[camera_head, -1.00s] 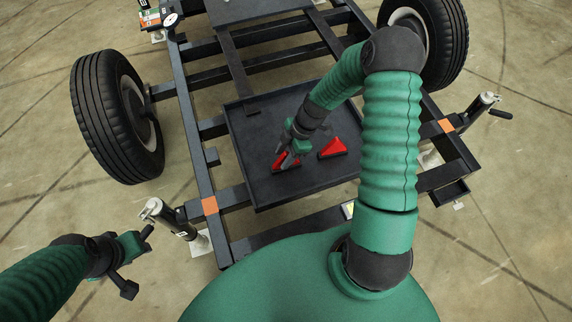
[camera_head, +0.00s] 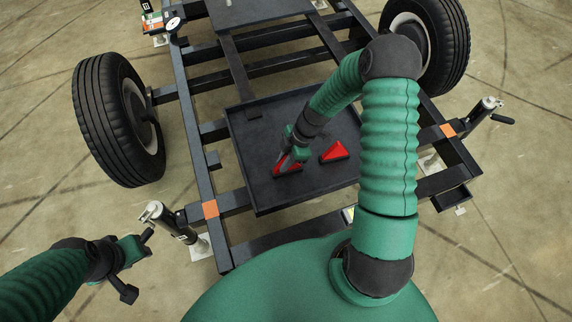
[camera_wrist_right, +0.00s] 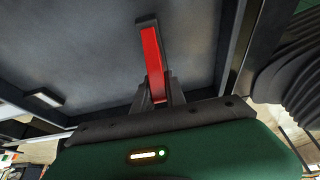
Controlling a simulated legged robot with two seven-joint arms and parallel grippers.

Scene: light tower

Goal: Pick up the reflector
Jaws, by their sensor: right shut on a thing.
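Two red triangular reflectors with dark bases are at the dark tray (camera_head: 262,190) of the trailer frame. The left reflector (camera_head: 284,169) is at my right gripper (camera_head: 287,162), which is shut on it; the fingers cover part of it. In the right wrist view this reflector (camera_wrist_right: 153,55) stands edge-on between the fingers of my right gripper (camera_wrist_right: 158,92). I cannot tell whether its base touches the tray. The other reflector (camera_head: 334,152) lies on the tray just to the right. My left gripper (camera_head: 140,268) is at the lower left, away from the reflectors, with its fingers apart.
The tray's raised rim and the trailer's dark beams (camera_head: 190,120) surround the work area. Wheels stand at left (camera_head: 100,120) and right (camera_head: 440,40). Jack posts stand at left (camera_head: 170,222) and right (camera_head: 480,112). The tray's left part is clear.

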